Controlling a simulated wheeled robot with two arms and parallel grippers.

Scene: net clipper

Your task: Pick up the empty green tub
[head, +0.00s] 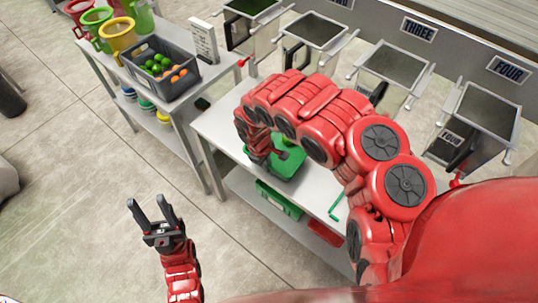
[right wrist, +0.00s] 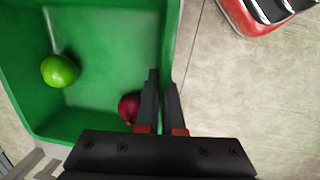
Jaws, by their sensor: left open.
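A green tub (head: 291,168) sits on the metal table, partly hidden by my right arm in the head view. In the right wrist view the green tub (right wrist: 104,66) holds a green lime (right wrist: 60,71) and a dark red round item (right wrist: 129,107). My left gripper (head: 151,212) is open and empty over the floor, left of the table.
Several metal bins stand along the table's back, including ones labelled THREE (head: 391,65) and FOUR (head: 483,110). A side table at left bears a grey crate (head: 160,75) of limes and orange fruit, and coloured jugs (head: 119,36). A red tub (head: 325,233) is on the lower shelf.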

